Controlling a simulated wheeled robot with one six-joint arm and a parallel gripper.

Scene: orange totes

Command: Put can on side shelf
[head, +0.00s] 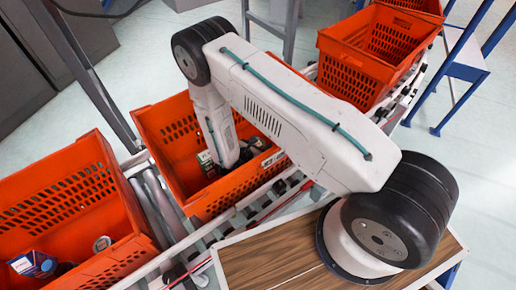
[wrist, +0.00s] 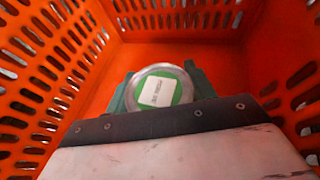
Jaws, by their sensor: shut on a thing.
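A round can (wrist: 161,88) with a silver rim and a green and white top sits between the green fingers of my gripper (wrist: 160,92) in the wrist view. The fingers are shut on its sides. In the head view my gripper (head: 213,170) reaches down inside the middle orange tote (head: 168,125), and the arm hides much of it. I cannot tell whether the can touches the tote floor. No side shelf is clearly identifiable; a wood-topped surface with a pale edge (head: 270,262) lies beside the arm's base.
The middle tote's perforated walls rise close around my gripper. A small box (head: 272,159) lies in that tote. The left tote (head: 60,200) holds a blue item (head: 36,264) and a round-topped can (head: 102,243). Another orange tote (head: 350,80) stands at the upper right.

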